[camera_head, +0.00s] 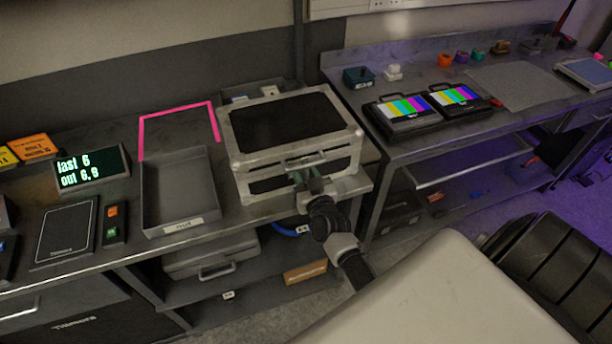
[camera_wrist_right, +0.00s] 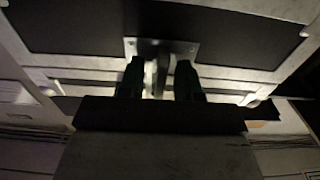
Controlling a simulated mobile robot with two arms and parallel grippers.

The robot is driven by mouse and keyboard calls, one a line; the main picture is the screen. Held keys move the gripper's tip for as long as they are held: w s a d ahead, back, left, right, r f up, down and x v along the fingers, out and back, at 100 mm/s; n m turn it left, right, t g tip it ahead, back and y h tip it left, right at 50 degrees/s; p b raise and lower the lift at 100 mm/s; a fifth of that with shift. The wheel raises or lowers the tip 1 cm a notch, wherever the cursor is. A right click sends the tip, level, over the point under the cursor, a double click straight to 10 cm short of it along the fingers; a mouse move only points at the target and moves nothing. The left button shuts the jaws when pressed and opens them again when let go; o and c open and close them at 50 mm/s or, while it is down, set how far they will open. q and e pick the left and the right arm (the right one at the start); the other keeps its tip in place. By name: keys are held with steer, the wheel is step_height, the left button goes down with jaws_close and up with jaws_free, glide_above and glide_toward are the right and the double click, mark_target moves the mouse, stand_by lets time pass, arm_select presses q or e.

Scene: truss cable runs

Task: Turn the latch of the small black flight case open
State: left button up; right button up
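The small black flight case (camera_head: 286,124) has a black lid panel and silver edges. It stands closed at the right end of the left bench. Its latch (camera_wrist_right: 162,50) shows in the right wrist view as a metal plate on the case front, with a bar standing out between my fingers. My right gripper (camera_head: 310,178) is at the front of the case, below its handle (camera_head: 306,161). In the right wrist view its two dark fingers (camera_wrist_right: 160,80) stand apart, one on each side of the bar. I cannot tell whether they touch it. My left gripper is not in view.
A grey tray (camera_head: 181,190) and a pink outlined area (camera_head: 178,125) are left of the case. A display (camera_head: 91,171) stands farther left. The right bench (camera_head: 440,140) holds two colour-bar monitors (camera_head: 406,108). A shelf below holds a grey case (camera_head: 212,257).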

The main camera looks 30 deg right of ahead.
steer(key=shift+d, duration=0.1)
jaws_close()
